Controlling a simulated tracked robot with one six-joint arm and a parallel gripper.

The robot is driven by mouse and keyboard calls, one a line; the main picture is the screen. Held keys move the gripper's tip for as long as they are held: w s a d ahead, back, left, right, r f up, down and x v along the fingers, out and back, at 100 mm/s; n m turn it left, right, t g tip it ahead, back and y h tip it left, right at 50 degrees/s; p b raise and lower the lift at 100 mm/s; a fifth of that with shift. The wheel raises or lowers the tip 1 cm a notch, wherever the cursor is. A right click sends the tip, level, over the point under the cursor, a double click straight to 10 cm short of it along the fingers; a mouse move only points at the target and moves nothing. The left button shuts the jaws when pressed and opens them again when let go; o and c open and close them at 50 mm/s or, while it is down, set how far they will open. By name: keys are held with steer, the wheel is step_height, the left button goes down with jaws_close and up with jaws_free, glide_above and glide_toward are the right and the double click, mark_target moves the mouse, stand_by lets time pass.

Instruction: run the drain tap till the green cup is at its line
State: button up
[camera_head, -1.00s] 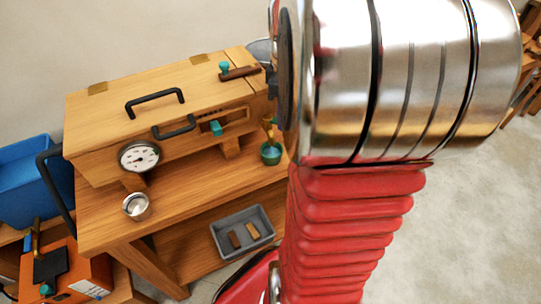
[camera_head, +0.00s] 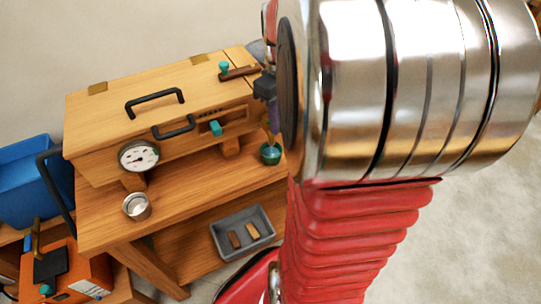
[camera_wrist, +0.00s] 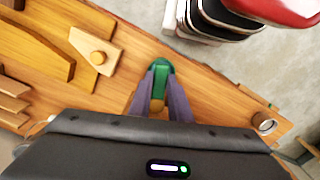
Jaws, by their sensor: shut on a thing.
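The green cup (camera_head: 270,155) stands on the wooden bench, below the right end of the wooden chest. The cup's line and liquid level are too small to make out.
A dial gauge (camera_head: 139,157) sits on the front of the chest (camera_head: 105,115). A metal cup (camera_head: 137,206) stands on the bench. A grey tray (camera_head: 260,218) lies on the lower shelf. A blue bin (camera_head: 25,180) and an orange box (camera_head: 75,265) are left.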

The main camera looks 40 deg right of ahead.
steer(key=shift+o, duration=0.2)
steer(key=m, duration=0.1)
steer(key=a+m, duration=0.1)
steer(key=m, duration=0.2)
steer(key=shift+w+a+m, duration=0.1)
steer(key=shift+a+m, duration=0.3)
steer(key=o, duration=0.9)
steer(key=shift+c, duration=0.2)
step_height(320, 180, up, 8)
stand_by(0.7)
